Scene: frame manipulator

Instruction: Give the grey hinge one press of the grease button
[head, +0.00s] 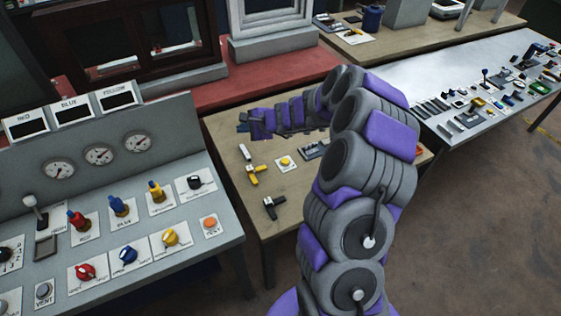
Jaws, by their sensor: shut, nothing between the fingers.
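My purple and grey arm reaches over the small tan table (285,230), and my gripper (242,127) is above its far left part. The gripper is small in view; it looks shut and holds nothing. A yellow round button (286,161) on a white plate stands on the table, nearer than the gripper and to its right. Left of it are a pale grey-white piece (245,152) and a yellow piece (257,174); a dark grey piece (272,207) lies nearer. I cannot tell which is the grey hinge. The button's label is not readable.
A grey control panel (225,240) with gauges, levers and knobs stands at left. A dark grey device (313,150) sits on the table, partly beside my arm. A long metal table (400,75) with many small parts is at right. Bare floor lies at lower right.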

